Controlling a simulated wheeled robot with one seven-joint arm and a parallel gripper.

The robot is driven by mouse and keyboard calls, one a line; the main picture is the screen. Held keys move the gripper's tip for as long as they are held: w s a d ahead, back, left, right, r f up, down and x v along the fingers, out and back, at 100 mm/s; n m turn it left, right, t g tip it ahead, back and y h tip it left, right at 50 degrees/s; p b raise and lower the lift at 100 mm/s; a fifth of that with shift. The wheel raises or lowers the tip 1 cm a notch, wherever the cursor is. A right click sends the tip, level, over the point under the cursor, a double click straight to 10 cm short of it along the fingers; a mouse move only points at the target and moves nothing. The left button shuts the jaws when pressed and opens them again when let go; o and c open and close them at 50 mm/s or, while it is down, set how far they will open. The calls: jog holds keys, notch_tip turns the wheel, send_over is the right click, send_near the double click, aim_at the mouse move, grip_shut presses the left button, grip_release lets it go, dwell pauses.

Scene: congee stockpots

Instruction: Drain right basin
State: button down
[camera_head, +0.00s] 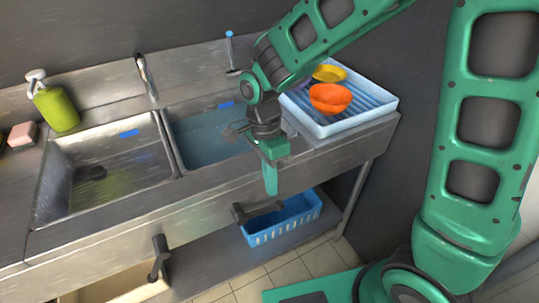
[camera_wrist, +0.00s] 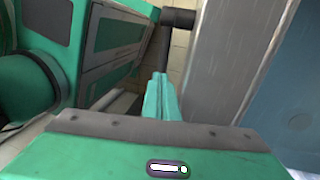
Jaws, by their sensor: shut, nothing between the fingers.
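The right basin (camera_head: 208,138) holds bluish water, and its bluish inside shows at the right of the wrist view (camera_wrist: 295,95). A dark lever handle (camera_head: 257,212) sticks out below the counter front under the right basin. A dark handle end also shows at the top of the wrist view (camera_wrist: 180,18), beyond my fingertips. My gripper (camera_head: 271,184) points down in front of the counter edge, just above the lever in the picture. I cannot tell whether they touch. Its green fingers (camera_wrist: 160,98) are shut together and empty.
The left basin (camera_head: 110,175) looks empty, with a dark drain; another dark lever (camera_head: 160,258) hangs below it. A ribbed tray (camera_head: 370,98) with orange and yellow bowls stands right of my gripper. A blue basket (camera_head: 285,228) sits on the lower shelf. A green bottle (camera_head: 57,108) stands left.

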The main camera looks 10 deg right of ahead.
notch_tip(320, 180, up, 9)
jog(key=w, duration=0.2)
jog(key=shift+w+d, duration=0.2)
jog(key=shift+d, duration=0.2)
jog(key=shift+d+r, duration=0.1)
jog(key=shift+d, duration=0.05)
jog(key=s+d+r+n+t, duration=0.1)
jog(key=s+d+n, duration=0.1)
jog(key=d, duration=0.7)
jog(key=s+d+r+n, duration=0.1)
jog(key=s+d+n, duration=0.1)
jog(key=d, duration=0.6)
jog(key=s+d+f+n+t, duration=0.1)
jog(key=s+d+n, duration=0.3)
jog(key=s+d, duration=0.8)
jog(key=shift+s+y, duration=0.3)
jog(key=shift+s, duration=0.25)
